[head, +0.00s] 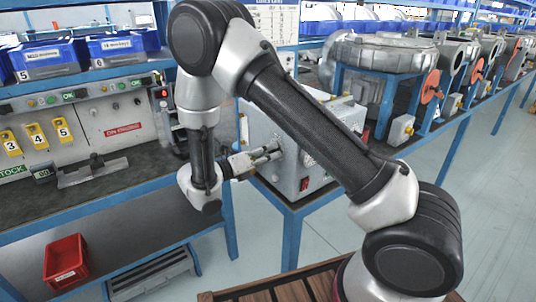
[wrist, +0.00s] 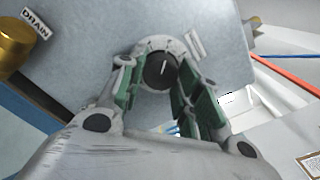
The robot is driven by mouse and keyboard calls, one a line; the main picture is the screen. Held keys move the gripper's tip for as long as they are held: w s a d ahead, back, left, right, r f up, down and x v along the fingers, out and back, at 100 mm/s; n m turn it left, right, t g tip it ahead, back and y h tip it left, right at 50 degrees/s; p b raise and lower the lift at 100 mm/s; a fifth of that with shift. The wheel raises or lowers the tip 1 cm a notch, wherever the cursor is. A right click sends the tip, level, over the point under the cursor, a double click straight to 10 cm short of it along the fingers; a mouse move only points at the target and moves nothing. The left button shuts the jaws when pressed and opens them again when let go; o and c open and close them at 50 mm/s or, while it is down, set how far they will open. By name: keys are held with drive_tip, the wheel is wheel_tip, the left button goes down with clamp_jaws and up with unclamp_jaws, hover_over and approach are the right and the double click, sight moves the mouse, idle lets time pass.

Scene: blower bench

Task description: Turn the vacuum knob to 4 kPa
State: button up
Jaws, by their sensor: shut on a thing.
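The vacuum knob (wrist: 161,71) is a round black knob with a white pointer line, on a grey metal panel in the wrist view. A pale dial ring with small marks surrounds it; the marks are too small to read. My gripper (wrist: 157,82) has its green-padded fingers on either side of the knob and is shut on it. In the head view my gripper (head: 264,156) reaches the left face of a grey control box (head: 318,176). The knob cannot be made out there.
A brass fitting (wrist: 14,46) sits by a DRAIN label (wrist: 36,22) on the same panel. A small white label (wrist: 194,45) is beside the dial.

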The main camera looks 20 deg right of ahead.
drive_tip(key=shift+a, duration=0.1)
drive_tip(key=o, duration=1)
drive_tip(key=shift+o, duration=0.2)
drive_tip(key=v, duration=1.2)
